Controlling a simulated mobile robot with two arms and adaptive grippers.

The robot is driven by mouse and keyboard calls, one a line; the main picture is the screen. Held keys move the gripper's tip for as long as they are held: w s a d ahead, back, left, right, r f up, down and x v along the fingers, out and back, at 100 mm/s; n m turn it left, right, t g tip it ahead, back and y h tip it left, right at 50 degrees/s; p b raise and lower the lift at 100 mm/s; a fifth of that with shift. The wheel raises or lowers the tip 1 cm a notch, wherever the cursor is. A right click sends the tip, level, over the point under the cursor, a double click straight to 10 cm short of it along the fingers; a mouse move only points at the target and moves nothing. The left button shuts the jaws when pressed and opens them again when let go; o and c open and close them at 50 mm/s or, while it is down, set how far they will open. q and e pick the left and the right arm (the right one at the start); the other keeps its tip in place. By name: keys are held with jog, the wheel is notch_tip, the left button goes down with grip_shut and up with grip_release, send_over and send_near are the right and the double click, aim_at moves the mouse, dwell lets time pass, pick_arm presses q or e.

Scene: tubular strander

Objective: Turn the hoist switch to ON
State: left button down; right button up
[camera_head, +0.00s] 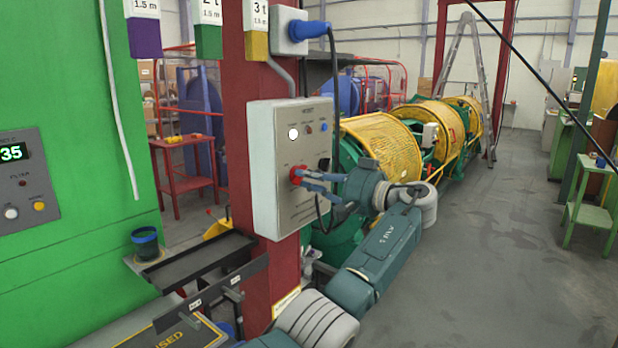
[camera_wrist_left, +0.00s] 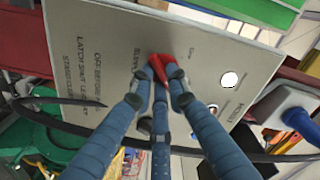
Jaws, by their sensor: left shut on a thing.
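The grey hoist control box (camera_head: 262,195) is fixed to the red column in the head view. Its red switch (camera_head: 296,175) sits at mid height on the front panel. In the left wrist view the panel (camera_wrist_left: 100,60) fills the upper middle, with the red switch knob (camera_wrist_left: 161,64) at its centre. My left gripper (camera_head: 305,180) is shut on the red switch; its blue fingers (camera_wrist_left: 158,80) close around the knob and partly hide it. The ON and OFF marks by the knob cannot be read clearly. My right gripper is not in view.
Black trays (camera_head: 200,262) lie below left.

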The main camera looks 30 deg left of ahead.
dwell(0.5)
pick_arm(q)
jog(key=c, duration=1.7)
grip_release()
jog(key=d, duration=1.2)
jog(key=shift+s, duration=0.4)
